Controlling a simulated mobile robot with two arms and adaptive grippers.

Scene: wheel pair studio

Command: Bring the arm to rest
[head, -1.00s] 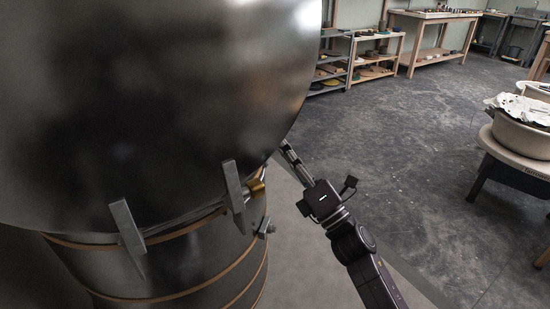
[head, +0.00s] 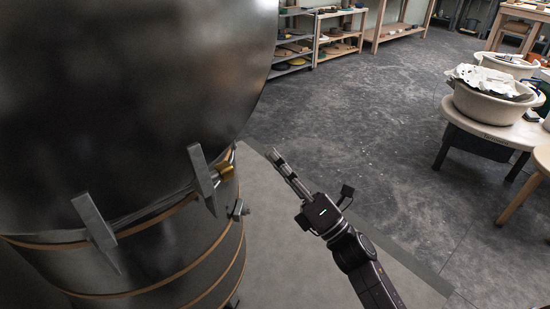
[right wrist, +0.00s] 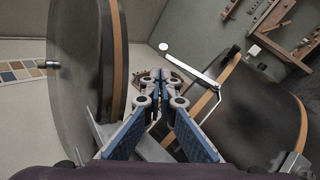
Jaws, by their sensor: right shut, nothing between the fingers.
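My right gripper (head: 277,158) is shut and empty, just right of a large dark metal kiln. Its lid (head: 130,90) stands raised and fills the upper left of the head view. The kiln's body (head: 190,262), with copper-coloured bands, is below it. The gripper is apart from the kiln in the head view. In the right wrist view the shut fingers (right wrist: 162,80) meet in the middle, with a round dark disc-like part (right wrist: 85,80) to the left and a dark banded body (right wrist: 262,115) to the right. My left gripper is not in view.
Metal brackets (head: 202,172) and a brass-coloured part (head: 226,170) stick out at the kiln's rim. A wheel table with a cream basin (head: 490,104) stands at the right. Shelves (head: 340,38) line the back. The grey floor (head: 370,120) between is clear.

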